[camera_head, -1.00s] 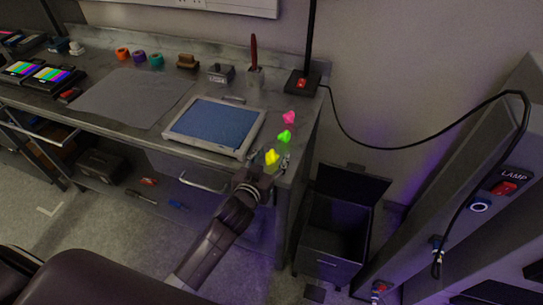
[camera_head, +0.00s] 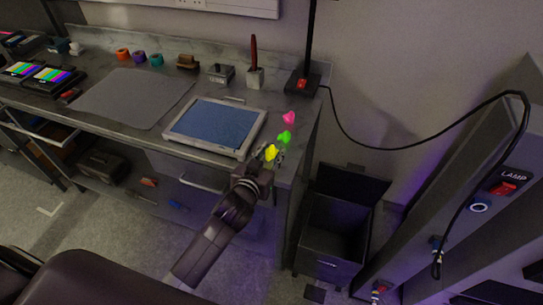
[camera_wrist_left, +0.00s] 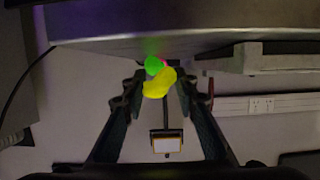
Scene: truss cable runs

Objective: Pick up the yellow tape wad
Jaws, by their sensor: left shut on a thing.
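The yellow tape wad (camera_head: 270,152) is a small crumpled lump at the front right corner of the workbench. My left gripper (camera_head: 268,156) is shut on it; the wad shows between the two fingers (camera_wrist_left: 159,88) in the left wrist view, where the yellow wad (camera_wrist_left: 157,82) partly overlaps a green wad. In the head view the green wad (camera_head: 285,137) lies just behind it and a pink wad (camera_head: 289,117) lies farther back. I cannot tell whether the yellow wad still touches the bench. My right gripper is not in view.
A blue-topped framed tray (camera_head: 240,151) lies just left of the gripper. A lamp base (camera_head: 304,84) with an upright pole stands at the bench's back right. An open dark bin (camera_head: 338,222) stands on the floor right of the bench (camera_head: 303,148).

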